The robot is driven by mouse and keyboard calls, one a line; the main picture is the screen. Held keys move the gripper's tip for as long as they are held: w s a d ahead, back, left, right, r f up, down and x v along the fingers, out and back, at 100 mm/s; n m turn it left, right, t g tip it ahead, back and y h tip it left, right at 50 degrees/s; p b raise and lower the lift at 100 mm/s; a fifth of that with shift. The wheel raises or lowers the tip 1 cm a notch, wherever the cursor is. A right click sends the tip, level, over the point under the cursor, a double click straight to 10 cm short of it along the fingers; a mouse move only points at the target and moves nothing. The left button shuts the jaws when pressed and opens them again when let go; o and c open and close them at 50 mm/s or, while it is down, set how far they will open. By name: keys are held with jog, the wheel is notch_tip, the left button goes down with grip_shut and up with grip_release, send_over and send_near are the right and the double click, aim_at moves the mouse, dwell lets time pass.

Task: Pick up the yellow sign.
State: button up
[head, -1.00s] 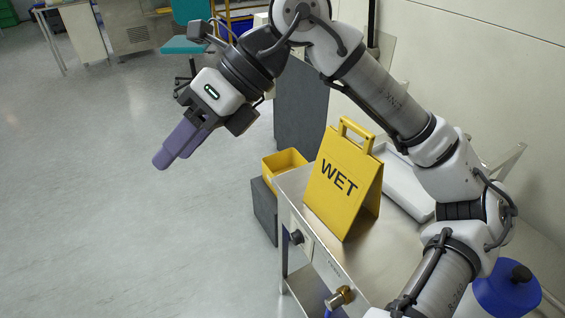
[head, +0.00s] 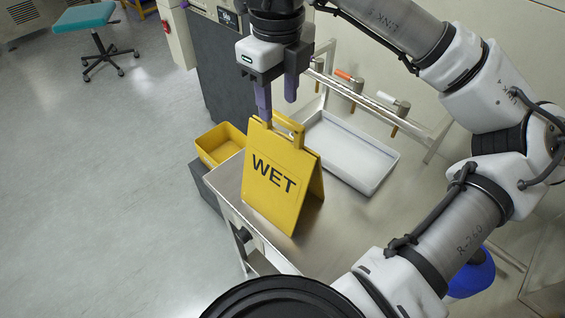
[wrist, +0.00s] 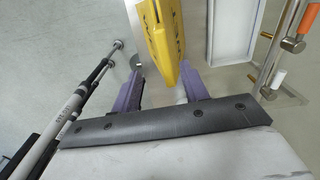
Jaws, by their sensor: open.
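The yellow sign (head: 278,185) is a folding A-frame with "WET" in black on its front and a handle on top. It stands upright on a steel table (head: 318,253) in the head view. My gripper (head: 278,112) is open and points down just above the sign's handle, with its purple fingers apart. In the wrist view the sign (wrist: 163,35) shows nearly edge-on, ahead of and between the fingers (wrist: 162,72). I cannot tell whether a finger touches the handle. The far panel of the sign is mostly hidden.
A white tray (head: 372,178) lies on the table right of the sign, near a rail with valves (head: 357,85). A yellow bin (head: 222,132) stands left of the table, beside a dark cabinet (head: 228,60). Open floor lies to the left.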

aim_at(282, 117)
notch_tip(282, 117, down, 3)
jog(key=shift+r, duration=0.2)
jog(key=shift+w+d+f+p, duration=0.15)
jog(key=shift+f+p, duration=0.45)
jog(key=shift+f, duration=0.7)
jog(key=shift+w+d+f+p, duration=0.15)
jog(key=shift+f+p, duration=0.4)
jog(key=shift+f, duration=0.75)
grip_shut()
